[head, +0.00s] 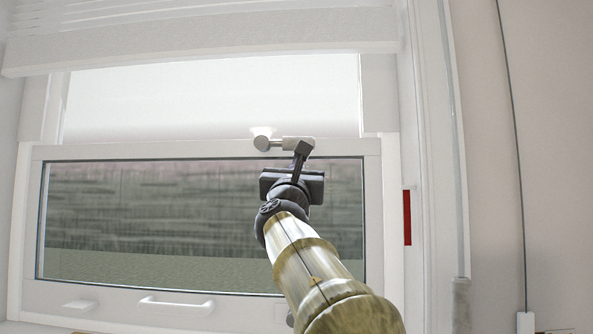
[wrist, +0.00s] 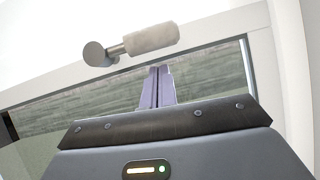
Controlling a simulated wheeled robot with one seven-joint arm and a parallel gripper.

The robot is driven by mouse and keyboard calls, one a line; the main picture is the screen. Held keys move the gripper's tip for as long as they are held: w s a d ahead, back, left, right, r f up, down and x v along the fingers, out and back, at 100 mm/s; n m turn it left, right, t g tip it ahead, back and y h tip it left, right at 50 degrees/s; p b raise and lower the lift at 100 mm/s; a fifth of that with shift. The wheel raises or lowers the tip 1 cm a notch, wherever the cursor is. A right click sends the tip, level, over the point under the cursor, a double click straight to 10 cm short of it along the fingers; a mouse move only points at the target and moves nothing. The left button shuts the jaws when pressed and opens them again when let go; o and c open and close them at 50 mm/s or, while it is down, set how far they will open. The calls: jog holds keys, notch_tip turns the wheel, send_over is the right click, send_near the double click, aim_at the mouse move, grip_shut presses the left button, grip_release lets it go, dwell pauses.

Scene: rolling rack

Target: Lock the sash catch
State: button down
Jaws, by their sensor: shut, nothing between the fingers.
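The sash catch (head: 275,143) sits on the top rail of the lower window sash. It has a round grey pivot at its left and a pale cylindrical handle (head: 297,141) lying out to the right. In the wrist view the catch handle (wrist: 151,39) points right and slightly up from the round pivot (wrist: 95,53). My gripper (head: 301,150) is shut and empty, with its fingertips at or just below the handle in the head view. The wrist view shows the fingers (wrist: 157,84) together, below the handle. I cannot tell whether they touch it.
The lower sash (head: 210,150) frames a pane with a grey wall behind it. A white pull handle (head: 176,306) is on its bottom rail. A raised blind (head: 200,37) hangs above. A red strip (head: 407,217) marks the right jamb. Wall stands close at the right.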

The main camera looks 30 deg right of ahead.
jog(key=b+v, duration=0.5)
jog(key=v, duration=0.6)
jog(key=shift+d+f+b, duration=0.2)
jog(key=shift+f+b, duration=0.15)
jog(key=shift+f, duration=0.15)
